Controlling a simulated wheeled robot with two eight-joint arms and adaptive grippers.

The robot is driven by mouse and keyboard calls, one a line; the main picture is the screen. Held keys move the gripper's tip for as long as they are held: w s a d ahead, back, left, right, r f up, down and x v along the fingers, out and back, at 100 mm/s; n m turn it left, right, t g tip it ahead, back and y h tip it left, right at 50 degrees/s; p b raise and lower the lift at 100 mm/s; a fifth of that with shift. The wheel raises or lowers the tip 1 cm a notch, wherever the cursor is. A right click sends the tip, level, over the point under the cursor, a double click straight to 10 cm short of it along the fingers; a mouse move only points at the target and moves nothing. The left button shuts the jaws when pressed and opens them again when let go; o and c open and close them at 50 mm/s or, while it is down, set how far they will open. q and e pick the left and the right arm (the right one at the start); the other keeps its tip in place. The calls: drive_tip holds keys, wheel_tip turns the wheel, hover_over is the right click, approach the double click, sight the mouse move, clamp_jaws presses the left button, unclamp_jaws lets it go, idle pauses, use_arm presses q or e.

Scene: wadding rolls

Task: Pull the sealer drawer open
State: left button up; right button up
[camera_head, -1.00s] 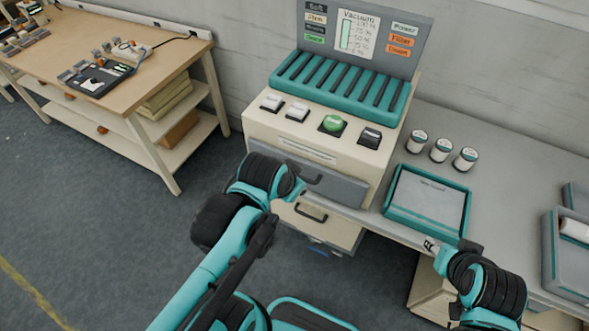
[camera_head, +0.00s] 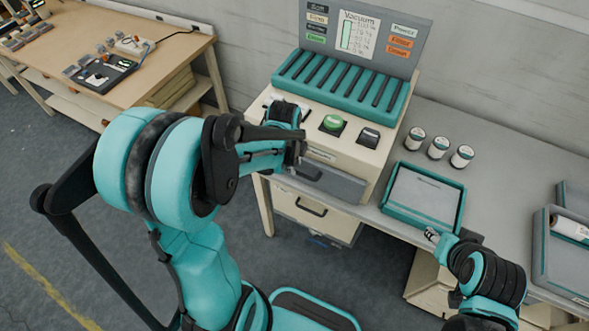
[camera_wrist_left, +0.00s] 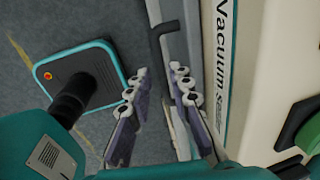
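The cream sealer (camera_head: 345,150) stands on the grey bench, with a Vacuum panel on top. Its grey drawer front (camera_head: 345,184) shows below the cream face, partly hidden by my left arm; I cannot tell any gap around it. My left gripper (camera_head: 298,150) is in front of the sealer at its left side. In the left wrist view its two fingers (camera_wrist_left: 156,88) stand apart with nothing held. The dark drawer handle (camera_wrist_left: 163,38) lies just ahead of the fingertips, apart from them. My right gripper (camera_head: 431,236) is beside the teal tray; its fingers are too small to judge.
A teal-rimmed tray (camera_head: 388,211) and three small jars (camera_head: 439,147) are on the bench to the right. A grey bin with a white roll (camera_head: 568,228) is at far right. Below the sealer is a cream cabinet drawer (camera_head: 330,222). A wooden table (camera_head: 150,75) stands at left.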

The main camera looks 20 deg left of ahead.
use_arm(q)
drive_tip(key=shift+w+f+b, duration=0.2)
drive_tip(key=shift+f, duration=0.65)
drive_tip(key=shift+w+f+b, duration=0.15)
drive_tip(key=shift+f, duration=0.65)
use_arm(e)
drive_tip(key=shift+f, duration=0.55)
use_arm(q)
clamp_jaws()
drive_tip(key=shift+s, duration=0.15)
